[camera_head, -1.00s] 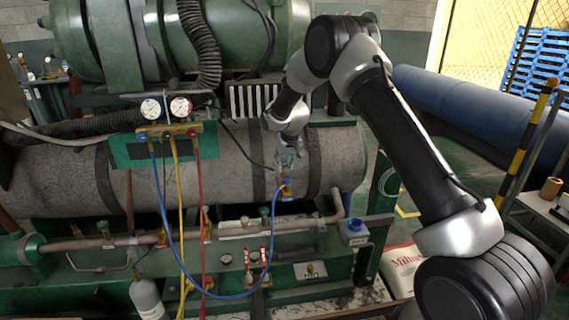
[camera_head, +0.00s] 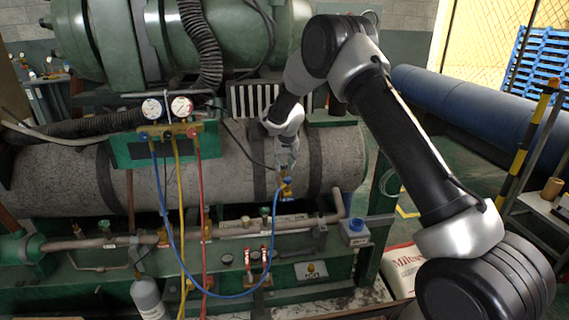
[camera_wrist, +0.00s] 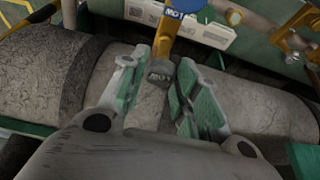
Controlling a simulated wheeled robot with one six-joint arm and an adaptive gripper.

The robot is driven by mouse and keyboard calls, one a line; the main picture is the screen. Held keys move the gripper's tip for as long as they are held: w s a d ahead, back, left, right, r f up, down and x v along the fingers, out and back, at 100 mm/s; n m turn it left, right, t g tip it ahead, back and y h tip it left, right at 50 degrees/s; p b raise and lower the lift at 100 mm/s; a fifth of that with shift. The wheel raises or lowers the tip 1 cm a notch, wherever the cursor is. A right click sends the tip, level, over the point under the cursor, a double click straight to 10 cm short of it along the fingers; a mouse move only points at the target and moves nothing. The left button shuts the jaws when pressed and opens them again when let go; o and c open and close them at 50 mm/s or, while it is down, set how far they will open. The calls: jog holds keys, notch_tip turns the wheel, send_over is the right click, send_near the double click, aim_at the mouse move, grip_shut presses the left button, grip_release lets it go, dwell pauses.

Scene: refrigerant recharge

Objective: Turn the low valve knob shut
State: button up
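The low valve is a brass fitting (camera_wrist: 168,30) with a dark grey lettered knob (camera_wrist: 159,72) on its end. In the head view the brass valve (camera_head: 287,189) sits at the front of the grey tank, with the blue hose (camera_head: 246,215) running from it. My gripper (camera_wrist: 160,78) is open, its two green-padded fingers on either side of the knob. Thin gaps seem to show beside the knob, and firm contact is not visible. In the head view my gripper (camera_head: 287,160) points down just above the valve, and its fingers are small and hard to make out.
A gauge manifold (camera_head: 165,133) with blue, yellow and red hoses is left of my arm. A pipe (camera_head: 255,229) runs below the valve. A green machine (camera_head: 110,40) stands above the tank.

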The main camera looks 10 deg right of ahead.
jog(key=shift+o, duration=1.4)
jog(key=shift+r, duration=0.1)
jog(key=v, duration=1.1)
jog(key=shift+s+r, duration=0.25)
jog(key=shift+r, duration=0.1)
